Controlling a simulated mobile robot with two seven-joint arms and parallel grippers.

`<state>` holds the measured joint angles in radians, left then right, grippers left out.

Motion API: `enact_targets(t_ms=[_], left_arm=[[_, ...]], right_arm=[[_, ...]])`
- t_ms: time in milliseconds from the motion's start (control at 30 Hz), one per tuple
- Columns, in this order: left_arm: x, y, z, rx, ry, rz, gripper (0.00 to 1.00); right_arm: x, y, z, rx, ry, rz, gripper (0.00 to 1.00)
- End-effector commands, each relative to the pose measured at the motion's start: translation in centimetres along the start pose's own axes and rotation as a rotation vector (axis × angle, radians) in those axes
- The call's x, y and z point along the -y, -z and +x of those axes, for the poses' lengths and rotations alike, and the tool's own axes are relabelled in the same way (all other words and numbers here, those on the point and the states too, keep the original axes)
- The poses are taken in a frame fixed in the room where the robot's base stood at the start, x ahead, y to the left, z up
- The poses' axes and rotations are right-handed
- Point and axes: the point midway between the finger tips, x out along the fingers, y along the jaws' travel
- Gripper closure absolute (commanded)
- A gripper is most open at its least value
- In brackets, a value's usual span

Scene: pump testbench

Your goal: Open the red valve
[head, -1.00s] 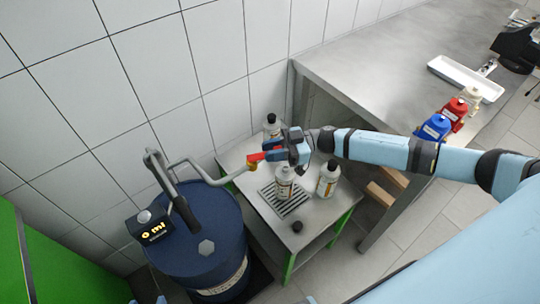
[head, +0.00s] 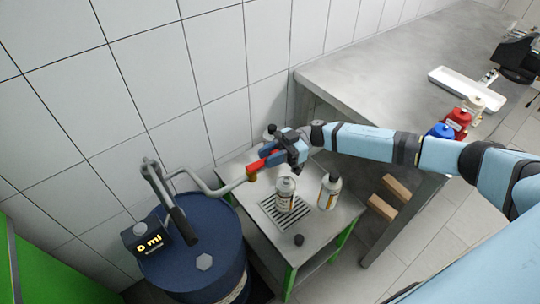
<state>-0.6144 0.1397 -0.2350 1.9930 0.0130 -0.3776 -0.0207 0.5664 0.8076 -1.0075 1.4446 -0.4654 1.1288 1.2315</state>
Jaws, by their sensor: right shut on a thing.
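The red valve (head: 257,164) sits at the end of the grey pump pipe (head: 215,190), above a brass-coloured outlet. My right gripper (head: 276,155) is at the valve and shut on its red handle. My right arm reaches in from the right. The gripper partly hides the handle. An open white bottle (head: 285,194) stands on the drain grate below and right of the outlet.
A blue drum (head: 195,250) carries the pump and a display (head: 148,240) reading 0 ml. A bottle stands partly hidden behind my gripper. The grey bench (head: 390,85) holds a white tray (head: 450,85) and coloured bottles.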

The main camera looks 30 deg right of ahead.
Motion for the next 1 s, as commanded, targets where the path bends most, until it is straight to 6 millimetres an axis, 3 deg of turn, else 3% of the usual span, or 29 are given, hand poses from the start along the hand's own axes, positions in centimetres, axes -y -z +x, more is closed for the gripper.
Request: enact_targets(t_ms=[67, 100, 167, 567, 667, 1000], left_arm=[[0.0, 0.0, 0.0, -0.001, 0.000, 0.000, 0.39], [0.0, 0.1, 0.0, -0.002, 0.000, 0.000, 0.39], [0.0, 0.1, 0.0, -0.002, 0.000, 0.000, 0.39], [0.0, -0.1, 0.1, -0.002, 0.000, 0.000, 0.39], [0.0, -0.4, 0.3, -0.002, 0.000, 0.000, 0.39], [0.1, -1.9, 1.2, 0.002, 0.000, -0.002, 0.39]], right_arm=[[0.1, -0.1, 0.2, -0.001, 0.003, 0.002, 1.00], [0.1, -0.1, 0.2, -0.001, 0.003, 0.002, 0.70], [0.1, -0.1, 0.2, -0.001, 0.002, 0.002, 0.56], [0.1, -0.2, -0.7, 0.000, 0.000, 0.001, 0.55], [0.0, -0.3, -2.2, 0.001, -0.001, 0.001, 0.55], [0.0, -0.4, -9.8, 0.002, 0.000, 0.001, 0.55]])
